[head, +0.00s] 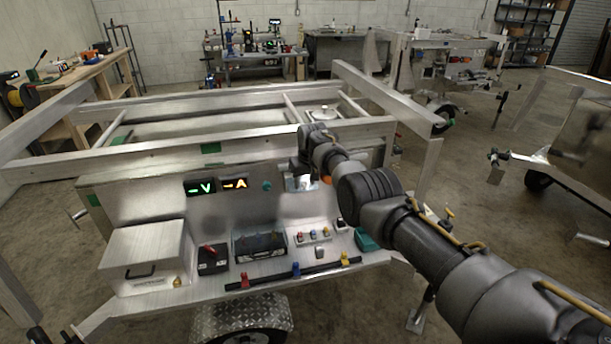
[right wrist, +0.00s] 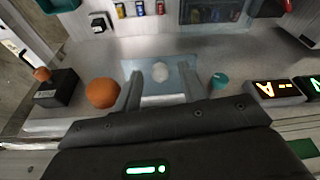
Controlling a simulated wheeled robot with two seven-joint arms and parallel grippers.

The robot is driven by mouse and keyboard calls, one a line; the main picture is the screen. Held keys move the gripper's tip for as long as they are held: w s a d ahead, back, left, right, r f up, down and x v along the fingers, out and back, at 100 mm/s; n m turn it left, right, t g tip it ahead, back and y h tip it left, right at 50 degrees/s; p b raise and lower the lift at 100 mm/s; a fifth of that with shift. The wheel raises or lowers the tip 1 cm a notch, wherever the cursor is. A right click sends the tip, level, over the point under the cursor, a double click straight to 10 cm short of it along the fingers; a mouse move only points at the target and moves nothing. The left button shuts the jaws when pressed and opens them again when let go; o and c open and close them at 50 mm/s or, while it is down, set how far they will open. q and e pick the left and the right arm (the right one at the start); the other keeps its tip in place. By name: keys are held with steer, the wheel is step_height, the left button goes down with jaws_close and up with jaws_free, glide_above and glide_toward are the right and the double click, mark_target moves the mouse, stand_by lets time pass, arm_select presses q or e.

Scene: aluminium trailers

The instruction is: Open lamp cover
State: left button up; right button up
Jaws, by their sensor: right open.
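The lamp (head: 300,184) is a pale, bluish see-through plate on the upright panel of the metal trailer, right of the green and amber displays. In the right wrist view the lamp cover (right wrist: 178,76) shows as a clear bluish square with a round white bulb (right wrist: 160,72) at its middle. My right gripper (right wrist: 161,80) is open, with one finger on each side of the lamp's middle and nothing visibly clamped. I cannot tell whether the fingers touch the cover. In the head view my right arm hides part of the gripper. My left gripper is not in view.
An orange ball-like knob (right wrist: 102,93) is close beside one finger; a teal knob (right wrist: 219,81) is on the other side. The amber display (head: 235,184) and green display (head: 200,187) are further left. A shelf below holds a black battery (head: 260,246) and a metal box (head: 146,257).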

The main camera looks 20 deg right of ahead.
steer(key=shift+r, duration=0.4)
steer(key=shift+p+v, duration=1.05)
steer(key=b+v, duration=0.2)
steer(key=v, duration=0.5)
steer(key=shift+s+r, duration=0.25)
steer(key=shift+r, duration=0.05)
